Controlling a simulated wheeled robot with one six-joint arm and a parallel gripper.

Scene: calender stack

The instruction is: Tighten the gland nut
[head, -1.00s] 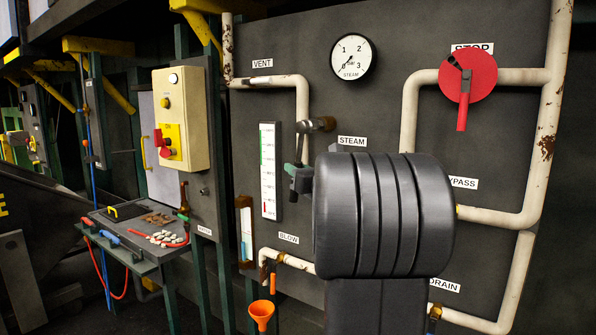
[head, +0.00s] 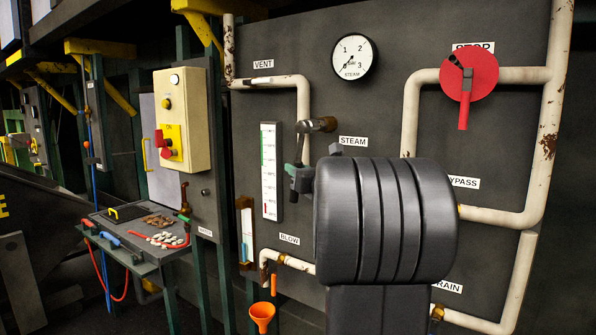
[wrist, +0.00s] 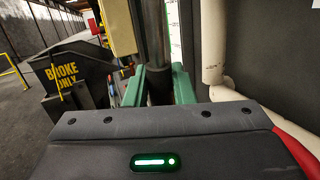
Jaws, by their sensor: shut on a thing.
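My gripper (wrist: 158,88) shows in the wrist view as two green fingers on either side of a dark, round, upright piece. In the head view, only a small grey-green part of my gripper (head: 296,174) shows, left of my black arm link, in front of the panel. The lower end of the held piece is hidden behind my wrist. I cannot pick out the gland nut. A dark brownish fitting (head: 318,125) sticks out of the panel just above my gripper, beside the STEAM label.
The dark panel (head: 400,115) carries pale pipes (head: 500,215), a round gauge (head: 354,57) and a red STOP disc (head: 468,75). A shelf (head: 150,250) with loose parts stands left. An orange funnel (head: 261,313) hangs low. A BROKE ONLY bin (wrist: 75,85) shows in the wrist view.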

